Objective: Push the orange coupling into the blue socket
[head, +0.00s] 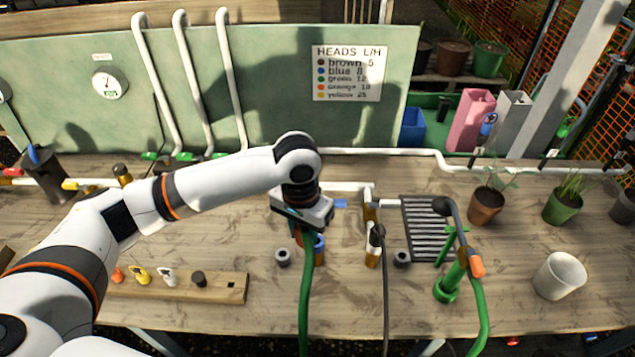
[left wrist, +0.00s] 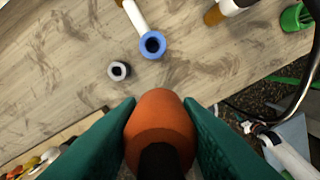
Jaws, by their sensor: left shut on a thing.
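My left gripper (head: 303,222) is shut on the orange coupling (left wrist: 160,125), which fills the space between its green fingers in the left wrist view. In the head view the coupling is mostly hidden by the gripper, and a green hose (head: 305,290) hangs down below it. The blue socket (left wrist: 152,44) is a round blue ring with a dark hole on the end of a white pipe. It lies ahead of the coupling, with bench showing between them. In the head view the socket (head: 319,244) shows just right of the hose, partly hidden. My right gripper is in neither view.
A grey-and-black ring (head: 283,257) sits left of the socket. To the right are a brown-ended fitting (head: 373,258), a dark slotted grate (head: 425,228) and a green stand (head: 446,288). A wooden strip (head: 225,288) with small coloured parts lies left. A white cup (head: 560,276) stands far right.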

